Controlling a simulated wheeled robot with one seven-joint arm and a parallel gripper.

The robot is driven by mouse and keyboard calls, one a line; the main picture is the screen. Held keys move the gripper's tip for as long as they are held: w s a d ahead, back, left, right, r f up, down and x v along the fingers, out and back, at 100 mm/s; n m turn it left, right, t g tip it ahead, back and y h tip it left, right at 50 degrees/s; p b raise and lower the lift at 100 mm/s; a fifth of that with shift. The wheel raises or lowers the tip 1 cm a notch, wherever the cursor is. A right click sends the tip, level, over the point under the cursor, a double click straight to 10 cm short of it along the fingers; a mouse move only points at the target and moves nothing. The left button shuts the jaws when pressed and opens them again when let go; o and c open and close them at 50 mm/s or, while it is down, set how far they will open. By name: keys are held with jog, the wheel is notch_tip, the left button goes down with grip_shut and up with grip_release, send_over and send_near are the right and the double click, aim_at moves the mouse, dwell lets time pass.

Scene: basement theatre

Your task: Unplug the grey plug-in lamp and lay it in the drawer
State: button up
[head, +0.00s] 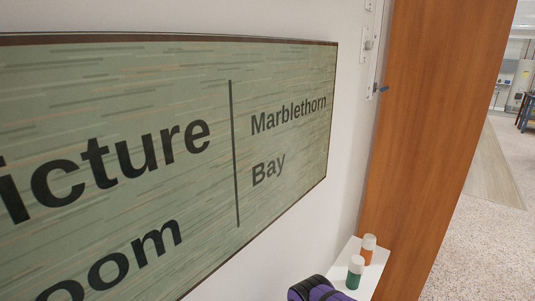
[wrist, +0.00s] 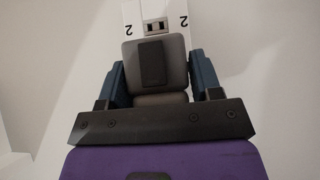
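The grey plug-in lamp (wrist: 155,62), a rounded grey block with a dark rectangle on its face, is in the upper middle of the wrist view. My gripper (wrist: 157,75) has one blue finger against each side of it, with no clear gap, so it looks shut on the lamp. A small metal piece with two dark square holes (wrist: 155,25) shows just above the lamp; I cannot tell whether the lamp is plugged in. White strips marked "2" (wrist: 183,24) flank that piece. In the head view only my purple and black wrist shows at the bottom edge. No drawer is in view.
A large green sign (head: 290,130) covers the wall at left. A white shelf (head: 372,276) holds a green bottle (head: 354,278) and an orange bottle (head: 367,255), close to my wrist. A tall brown wooden panel (head: 425,130) stands behind. Open floor (head: 470,245) lies at right.

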jog(key=shift+w+a+r, duration=0.15)
jog(key=shift+w+a, duration=0.15)
jog(key=shift+a, duration=0.3)
jog(key=c, duration=0.7)
jog(key=shift+c, duration=0.2)
jog(key=shift+s+d+f, duration=0.15)
jog(key=shift+s+d, duration=0.45)
jog(key=shift+d, duration=0.15)
jog(key=shift+s+d+f, duration=0.15)
jog(key=shift+s+d, duration=0.4)
jog(key=shift+d, duration=0.2)
jog(key=shift+c, duration=0.5)
jog(key=shift+s+d+r, duration=0.1)
jog(key=shift+s+d, duration=0.25)
jog(key=shift+d, duration=0.25)
jog(key=shift+s+d, duration=0.35)
jog(key=shift+d, duration=0.25)
